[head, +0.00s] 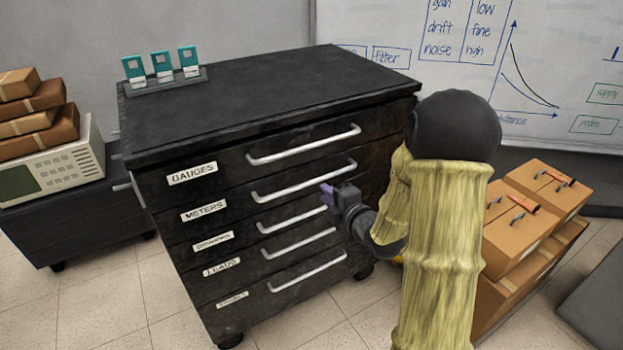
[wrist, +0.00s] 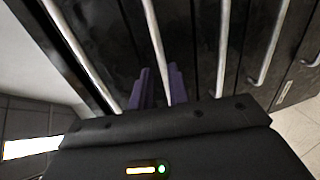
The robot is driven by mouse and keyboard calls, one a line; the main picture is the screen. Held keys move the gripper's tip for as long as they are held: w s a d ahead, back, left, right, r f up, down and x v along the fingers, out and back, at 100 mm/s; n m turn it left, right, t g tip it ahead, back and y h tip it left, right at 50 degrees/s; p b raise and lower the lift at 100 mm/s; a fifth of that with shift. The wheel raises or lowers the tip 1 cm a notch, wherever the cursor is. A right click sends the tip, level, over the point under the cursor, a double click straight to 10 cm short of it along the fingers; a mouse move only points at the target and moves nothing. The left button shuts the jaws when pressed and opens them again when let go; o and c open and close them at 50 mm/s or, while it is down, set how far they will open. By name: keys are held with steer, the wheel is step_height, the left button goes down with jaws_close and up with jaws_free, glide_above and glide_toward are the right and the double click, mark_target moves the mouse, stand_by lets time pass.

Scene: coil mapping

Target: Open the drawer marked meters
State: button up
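The black cabinet (head: 150,195) has several labelled drawers, all closed. The meters drawer, second from the top, has a white label (head: 203,211) at its left and a silver bar handle (head: 305,182). My gripper (head: 327,195) is in front of the right part of the cabinet, its purple fingers pointing at the drawer fronts. In the wrist view, my gripper (wrist: 159,88) is open, and the second handle from the left, which appears to be the meters handle (wrist: 155,45), runs through the gap between the fingers. Whether either finger touches it cannot be told.
The gauges handle (head: 303,145) lies above and the third drawer's handle (head: 291,217) below, both close. Teal meters (head: 162,66) stand on the cabinet top. Cardboard boxes (head: 525,210) stand at the right. Boxes on an instrument (head: 55,165) are at the left. Floor in front is clear.

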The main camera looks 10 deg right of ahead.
mark_target(311, 183)
steer(key=p+x, duration=0.1)
steer(key=x, duration=0.7)
steer(key=shift+w+a+p, duration=0.15)
steer(key=shift+w+p, duration=0.15)
steer(key=shift+w, duration=0.05)
steer(key=shift+f, duration=0.1)
jaws_close()
